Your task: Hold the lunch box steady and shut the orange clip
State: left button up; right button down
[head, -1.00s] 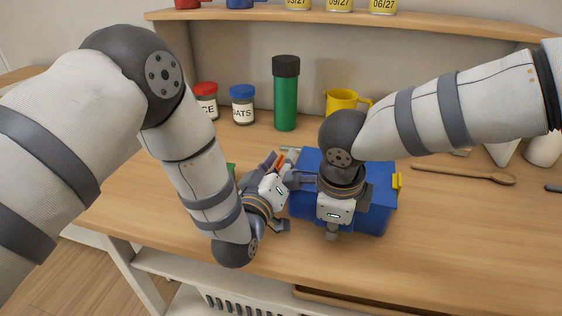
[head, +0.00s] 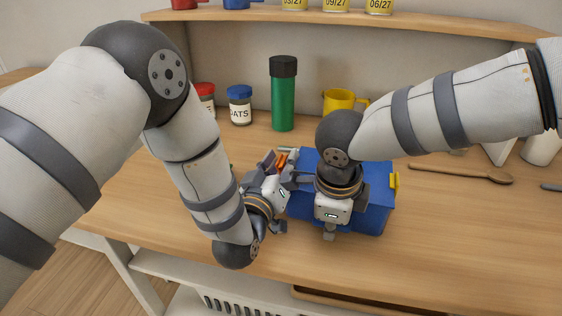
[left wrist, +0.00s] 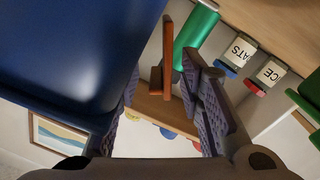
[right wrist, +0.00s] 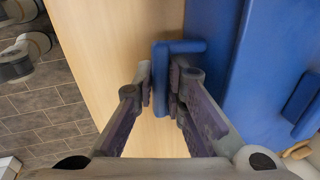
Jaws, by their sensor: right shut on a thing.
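The blue lunch box (head: 372,210) stands on the wooden counter, partly hidden by my right arm. Its orange clip (head: 283,159) sticks out at the box's left side. In the left wrist view the orange clip (left wrist: 168,60) shows between the spread fingers of my left gripper, beside the dark blue box wall (left wrist: 60,60). My left gripper (head: 284,168) is open at that side, and I see no firm contact with the clip. My right gripper (right wrist: 160,85) is shut on the blue handle (right wrist: 181,48) at the box's front; the head view hides this grip.
A yellow clip (head: 395,181) is on the box's right side. Behind stand a green bottle (head: 283,95), a jar with a blue lid (head: 240,106) and a yellow mug (head: 340,101). A wooden spoon (head: 460,174) lies to the right. The front right counter is clear.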

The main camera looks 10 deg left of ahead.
pick_arm(q)
jog(key=s, duration=0.8)
jog(key=s+a, duration=0.1)
jog(key=s, duration=0.3)
jog(key=shift+c, duration=0.3)
jog(key=shift+a+f, duration=0.1)
jog(key=c, duration=0.5)
jog(key=a+f+n, duration=0.1)
jog(key=n, duration=0.1)
jog(key=s+a+f+n+h, duration=0.1)
jog(key=a+n, duration=0.1)
jog(key=n, duration=0.1)
jog(key=s+a+f+n, duration=0.1)
jog(key=n, duration=0.2)
jog(key=shift+s+a+f+h, duration=0.1)
jog(key=shift+a+h, duration=0.05)
jog(key=shift+h, duration=0.25)
grip_shut()
jog(key=s+a+n, duration=0.1)
jog(key=n, duration=0.1)
jog(key=s+a+n+h, duration=0.1)
jog(key=s+n, duration=0.1)
jog(key=s+a+n+h, duration=0.1)
jog(key=s+a+n, duration=0.1)
jog(key=shift+f+n+t, duration=0.3)
jog(key=shift+f, duration=0.1)
jog(key=shift+n, duration=0.4)
jog(key=x, duration=1.9)
jog(key=shift+w+r, duration=0.1)
jog(key=shift+r, duration=0.15)
